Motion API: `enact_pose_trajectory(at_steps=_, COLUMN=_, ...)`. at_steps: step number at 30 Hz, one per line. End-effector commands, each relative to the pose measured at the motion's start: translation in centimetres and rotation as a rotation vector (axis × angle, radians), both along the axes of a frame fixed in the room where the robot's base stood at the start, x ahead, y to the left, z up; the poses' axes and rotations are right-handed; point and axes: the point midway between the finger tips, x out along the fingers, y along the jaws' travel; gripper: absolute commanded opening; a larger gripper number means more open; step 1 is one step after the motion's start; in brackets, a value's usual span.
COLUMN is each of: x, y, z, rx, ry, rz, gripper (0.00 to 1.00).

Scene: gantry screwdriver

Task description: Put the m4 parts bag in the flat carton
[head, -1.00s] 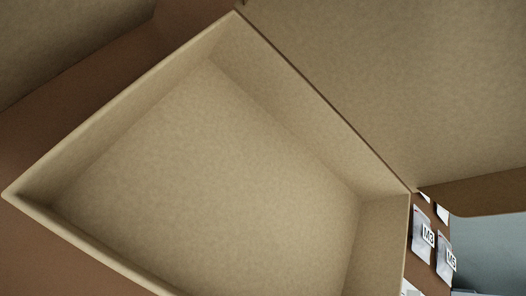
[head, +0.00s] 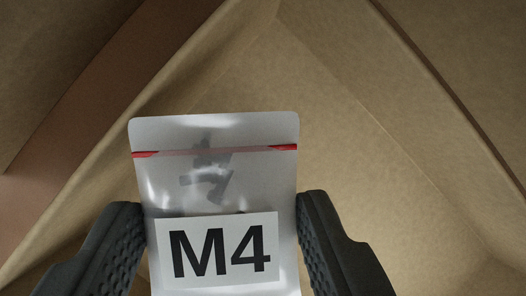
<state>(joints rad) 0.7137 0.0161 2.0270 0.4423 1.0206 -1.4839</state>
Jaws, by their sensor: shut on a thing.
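The M4 parts bag (head: 215,190) is a clear bag with a red seal strip, dark screws inside and a white label reading M4. My gripper (head: 222,235) is shut on it, one dark ridged finger at each side edge. The bag's lower end is cut off by the frame. Behind the bag is the open flat carton (head: 350,130), plain tan cardboard, with its inner floor and walls in view. The bag is in front of the carton's inside; I cannot tell whether it touches the floor.
The carton's walls rise at left and right and meet at a corner at the top. A brown surface (head: 95,95) shows beyond the left wall. More tan cardboard (head: 465,45) lies beyond the right wall. The carton floor in view is empty.

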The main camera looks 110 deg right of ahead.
Motion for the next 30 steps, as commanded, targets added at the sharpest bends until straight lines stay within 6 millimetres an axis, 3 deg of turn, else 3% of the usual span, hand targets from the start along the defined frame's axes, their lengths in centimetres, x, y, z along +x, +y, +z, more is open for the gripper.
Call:
enact_pose_trajectory(at_steps=10, x=0.0, y=0.0, z=-2.4, rx=0.002, ry=0.001, rz=-0.001, gripper=0.29)
enact_pose_trajectory(at_steps=18, x=0.3, y=-0.1, z=-5.4, rx=0.001, ry=0.002, rz=-0.001, gripper=0.29)
enact_pose_trajectory(at_steps=29, x=0.3, y=-0.1, z=-5.7, rx=0.001, ry=0.001, rz=-0.001, gripper=0.29)
enact_pose_trajectory(at_steps=30, x=0.3, y=-0.1, z=-5.8, rx=0.0, ry=0.0, rz=0.0, gripper=0.54)
